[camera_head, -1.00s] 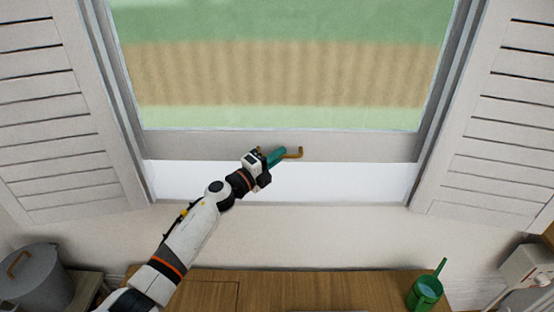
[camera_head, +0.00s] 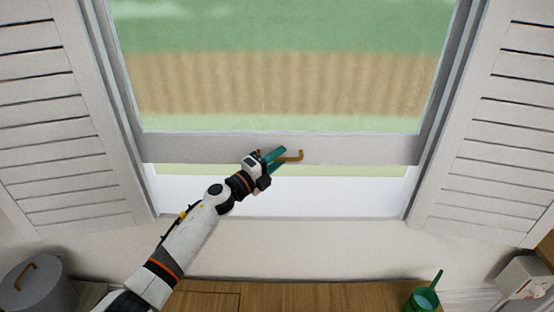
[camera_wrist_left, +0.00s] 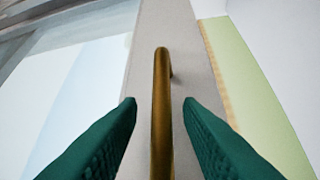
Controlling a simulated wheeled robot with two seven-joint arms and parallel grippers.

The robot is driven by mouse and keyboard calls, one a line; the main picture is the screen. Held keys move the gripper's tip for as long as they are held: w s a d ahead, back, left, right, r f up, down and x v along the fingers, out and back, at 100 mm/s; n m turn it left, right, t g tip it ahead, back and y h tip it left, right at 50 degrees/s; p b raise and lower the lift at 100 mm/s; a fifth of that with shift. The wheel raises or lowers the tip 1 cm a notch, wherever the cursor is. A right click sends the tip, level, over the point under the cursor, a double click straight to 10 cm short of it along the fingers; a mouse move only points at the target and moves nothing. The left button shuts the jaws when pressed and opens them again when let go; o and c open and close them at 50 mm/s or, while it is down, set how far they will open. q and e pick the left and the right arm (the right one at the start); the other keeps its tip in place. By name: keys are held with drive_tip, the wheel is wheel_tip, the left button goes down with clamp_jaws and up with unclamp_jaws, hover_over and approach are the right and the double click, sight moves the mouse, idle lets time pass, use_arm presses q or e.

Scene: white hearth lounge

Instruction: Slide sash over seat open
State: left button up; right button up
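The window sash shows its pale bottom rail (camera_head: 365,150) in the head view, raised above the white sill (camera_head: 340,204) with a strip of green outdoors showing between them. A brass handle (camera_head: 296,156) is on the rail; it also shows upright in the left wrist view (camera_wrist_left: 161,105). My left gripper (camera_head: 279,157) is at the handle. Its teal fingers (camera_wrist_left: 159,103) are spread on both sides of the handle, with gaps on each side in the wrist view. My right gripper is in neither view.
Louvred shutters stand folded out at the left (camera_head: 62,130) and right (camera_head: 492,130). Below the window is a wooden seat top (camera_head: 330,295) with a green can (camera_head: 424,299) on its right. A grey lidded pot (camera_head: 38,290) stands at lower left.

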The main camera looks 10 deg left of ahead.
use_arm(q)
drive_tip(key=shift+s+f, duration=0.1)
drive_tip(key=shift+s+a, duration=0.2)
drive_tip(key=b+v, duration=0.1)
drive_tip(key=v, duration=1)
drive_tip(key=shift+b, duration=0.3)
drive_tip(key=shift+s, duration=0.2)
